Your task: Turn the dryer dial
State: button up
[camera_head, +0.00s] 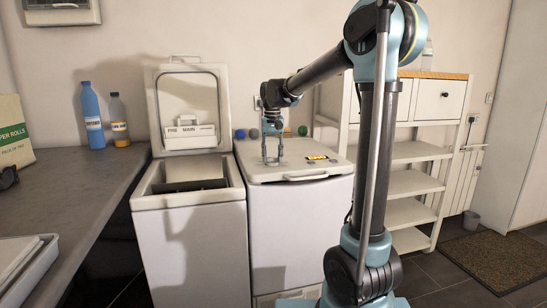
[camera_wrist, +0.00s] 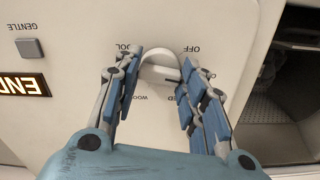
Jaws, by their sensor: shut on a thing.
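The dryer (camera_head: 300,225) is the right of two white toploaders, with its lid down and a lit amber display (camera_head: 317,157) on top. In the wrist view the display (camera_wrist: 22,85) reads END upside down. The dryer dial (camera_wrist: 160,68) is a white round knob with a dark pointer mark, ringed by printed labels such as OFF and WOOL, some hidden by my fingers. My gripper (camera_head: 272,160) points down onto the dryer's top panel. In the wrist view my gripper (camera_wrist: 161,64) has its fingers on both sides of the dial, shut on it.
The washer (camera_head: 190,250) stands left with its lid up and its opening (camera_wrist: 285,95) close to my gripper. A grey button (camera_wrist: 29,47) labelled GENTLE is beside the display. Several coloured balls (camera_head: 254,133) lie behind the dryer top. A counter (camera_head: 70,185) is at left, shelves (camera_head: 410,183) at right.

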jog(key=n, duration=0.4)
jog(key=shift+w+d+n, duration=0.1)
jog(key=shift+d+n, duration=0.1)
jog(key=shift+n, duration=0.2)
jog(key=shift+d+n, duration=0.1)
jog(key=shift+n, duration=2.1)
jog(key=o, duration=1.1)
jog(key=shift+w+d, duration=0.1)
jog(key=shift+c, duration=0.2)
